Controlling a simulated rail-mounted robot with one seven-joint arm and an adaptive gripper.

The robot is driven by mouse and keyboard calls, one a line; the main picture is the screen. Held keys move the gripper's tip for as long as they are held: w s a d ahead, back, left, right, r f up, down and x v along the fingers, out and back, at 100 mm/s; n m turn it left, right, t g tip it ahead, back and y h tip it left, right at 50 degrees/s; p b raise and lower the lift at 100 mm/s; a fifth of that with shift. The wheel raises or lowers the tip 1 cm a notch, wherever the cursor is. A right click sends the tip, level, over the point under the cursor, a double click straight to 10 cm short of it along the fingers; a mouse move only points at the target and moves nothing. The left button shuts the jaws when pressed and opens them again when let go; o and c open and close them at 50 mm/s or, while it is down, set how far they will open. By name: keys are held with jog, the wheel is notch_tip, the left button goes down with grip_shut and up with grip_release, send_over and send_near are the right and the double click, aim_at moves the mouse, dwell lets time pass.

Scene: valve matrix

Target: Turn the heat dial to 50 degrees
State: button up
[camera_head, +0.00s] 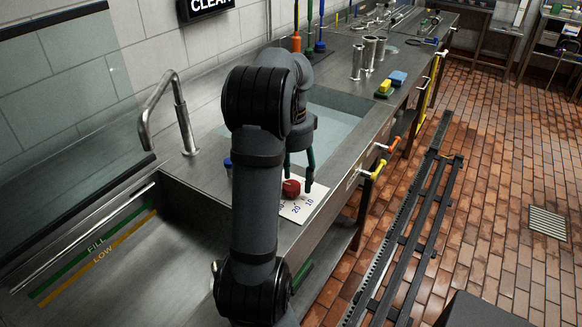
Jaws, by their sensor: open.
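The heat dial is a red knob (291,188) on a white card (302,206) at the counter's front edge. The numbers 20 and 10 show on the card. The rest of its scale is hidden behind my arm, and I cannot tell where the dial points. My gripper (298,180) is above the card with its fingers pointing down. The fingers are apart, one at the far left of the knob and one at its right. I cannot tell whether they touch the knob.
A tap (168,112) and a blue-capped bottle (228,166) stand left of my arm. A water-filled sink (335,130) lies behind the dial. Sponges (391,83) and metal cylinders (369,52) stand farther back.

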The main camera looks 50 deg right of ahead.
aim_at(291, 185)
notch_tip(291, 185, up, 11)
jog(key=shift+r, duration=0.2)
jog(key=shift+f, duration=0.1)
dwell(0.5)
notch_tip(291, 185, down, 12)
jog(key=shift+r, duration=0.1)
dwell(0.4)
